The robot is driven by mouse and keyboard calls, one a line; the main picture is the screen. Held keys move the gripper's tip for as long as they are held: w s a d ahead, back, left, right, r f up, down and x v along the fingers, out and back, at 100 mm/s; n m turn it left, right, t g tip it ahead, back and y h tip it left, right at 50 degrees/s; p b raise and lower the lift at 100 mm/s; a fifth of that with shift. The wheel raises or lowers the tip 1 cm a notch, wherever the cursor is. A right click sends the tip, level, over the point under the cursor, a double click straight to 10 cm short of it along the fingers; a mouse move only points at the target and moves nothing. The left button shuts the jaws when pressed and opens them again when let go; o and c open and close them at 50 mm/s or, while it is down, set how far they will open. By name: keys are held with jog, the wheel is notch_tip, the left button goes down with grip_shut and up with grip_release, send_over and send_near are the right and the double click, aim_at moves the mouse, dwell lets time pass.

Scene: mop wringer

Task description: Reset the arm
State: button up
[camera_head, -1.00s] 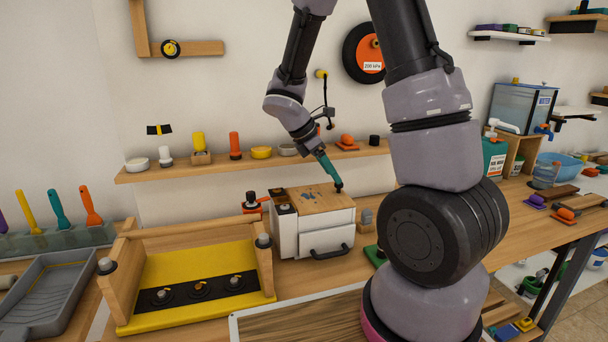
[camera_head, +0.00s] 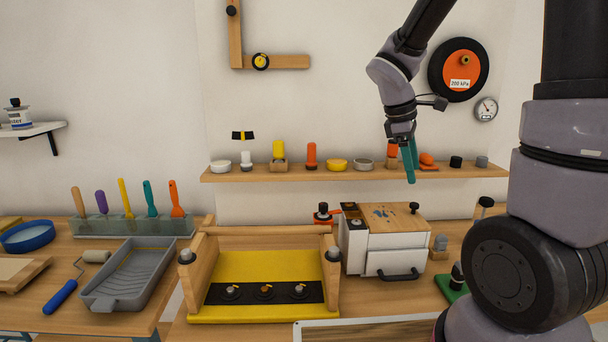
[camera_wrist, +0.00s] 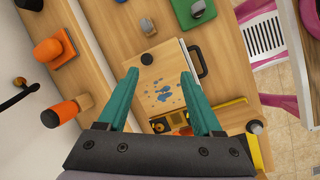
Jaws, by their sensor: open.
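My gripper (camera_head: 409,160) hangs above the white box with a wooden top, its teal fingers pointing down. In the wrist view my gripper (camera_wrist: 158,88) is open, with its two teal fingers spread apart and nothing between them. The wooden-topped white box (camera_head: 395,243) stands on the bench and has a black handle on its front. Its top (camera_wrist: 160,84), with blue marks and a black knob, shows between and beyond the fingers in the wrist view. My arm comes down from the upper right.
A wall shelf (camera_head: 290,175) with several small knobs and pots runs behind my gripper. A yellow tray with wooden sides (camera_head: 250,266) stands left of the box. A grey paint tray (camera_head: 135,275) lies farther left. A green-based piece (camera_head: 453,283) stands right of the box.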

jog(key=s+a+r+m+t+y, duration=0.3)
jog(key=s+r+m+t+y, duration=0.3)
jog(key=s+r+m, duration=0.6)
notch_tip(320, 180, up, 3)
jog(key=m, duration=0.4)
jog(key=shift+a+f+t, duration=0.15)
jog(key=shift+a+t, duration=0.15)
jog(key=shift+a, duration=0.1)
dwell(0.7)
